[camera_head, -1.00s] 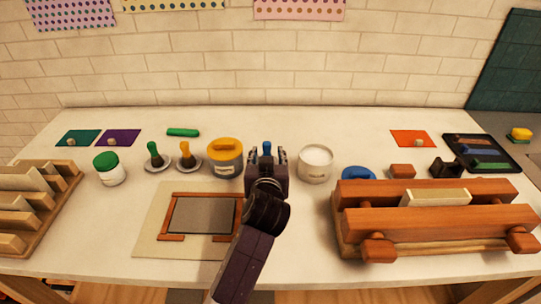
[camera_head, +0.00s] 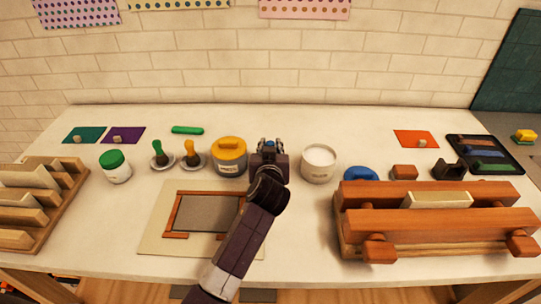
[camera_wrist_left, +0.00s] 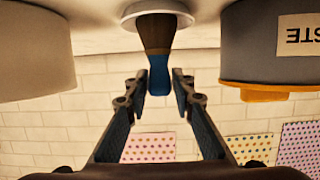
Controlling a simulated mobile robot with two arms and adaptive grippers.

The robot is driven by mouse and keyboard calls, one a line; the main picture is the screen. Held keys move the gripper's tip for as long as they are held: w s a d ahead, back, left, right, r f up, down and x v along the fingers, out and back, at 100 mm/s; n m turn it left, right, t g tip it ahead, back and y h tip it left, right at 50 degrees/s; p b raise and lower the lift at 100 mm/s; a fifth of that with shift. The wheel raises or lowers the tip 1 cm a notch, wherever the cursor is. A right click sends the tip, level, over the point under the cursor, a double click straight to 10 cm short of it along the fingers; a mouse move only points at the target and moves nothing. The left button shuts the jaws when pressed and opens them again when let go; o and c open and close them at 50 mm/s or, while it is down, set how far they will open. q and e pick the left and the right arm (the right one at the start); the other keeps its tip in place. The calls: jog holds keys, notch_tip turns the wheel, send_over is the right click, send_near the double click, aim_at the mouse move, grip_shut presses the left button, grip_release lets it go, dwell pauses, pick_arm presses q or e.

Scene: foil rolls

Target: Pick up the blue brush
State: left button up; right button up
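The blue brush (camera_wrist_left: 159,75) has a blue handle and a brown lower part. It stands upright on a small white dish (camera_wrist_left: 157,9), shown upside down in the left wrist view. My left gripper (camera_wrist_left: 159,84) has one finger on each side of the blue handle. Slim gaps seem to show between the fingers and the handle, so it looks open. In the head view, the left gripper (camera_head: 269,149) is over the brush between the yellow-lidded jar and the white tub, and hides most of the brush. My right gripper is not in view.
The yellow-lidded jar (camera_head: 230,160) is close on the left and the white tub (camera_head: 319,163) close on the right. Green and yellow brushes (camera_head: 190,157) stand further left. A framed screen (camera_head: 205,214) lies in front. A wooden press (camera_head: 430,228) fills the front right.

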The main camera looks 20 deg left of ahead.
pick_arm(q)
grip_shut()
notch_tip(320, 180, up, 20)
jog(key=b, duration=0.1)
dwell(0.4)
